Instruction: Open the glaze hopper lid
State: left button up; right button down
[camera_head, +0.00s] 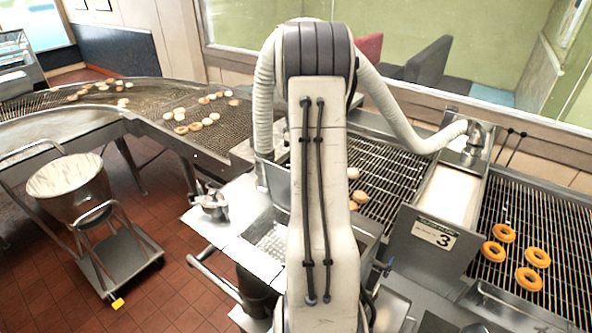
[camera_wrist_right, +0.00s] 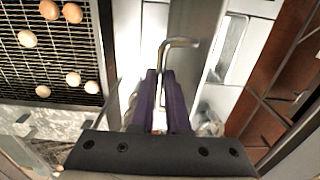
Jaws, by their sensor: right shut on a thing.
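In the right wrist view, my right gripper (camera_wrist_right: 160,76) has its two dark purple fingers close together on a bent metal handle (camera_wrist_right: 182,42). The handle rises over pale metal panels, and the fingers hide its lower part. I cannot tell for certain which panel is the glaze hopper lid, or whether it is raised. In the head view my large white arm covers the middle, and the right gripper is hidden. My left gripper is in neither view.
A wire conveyor (camera_head: 395,180) carries donuts behind my arm. A bucket (camera_head: 72,188) on a cart stands at left. Red floor tiles (camera_head: 150,215) are clear between.

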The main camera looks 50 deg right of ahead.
jog(key=d, duration=0.2)
jog(key=d+f, duration=0.1)
jog(key=d, duration=0.2)
jog(key=shift+w+d+f, duration=0.1)
jog(key=shift+w+d, duration=0.05)
jog(key=shift+w, duration=0.05)
dwell(0.4)
jog(key=c, duration=0.7)
grip_release()
notch_tip(320, 180, up, 9)
dwell(0.5)
dwell(0.4)
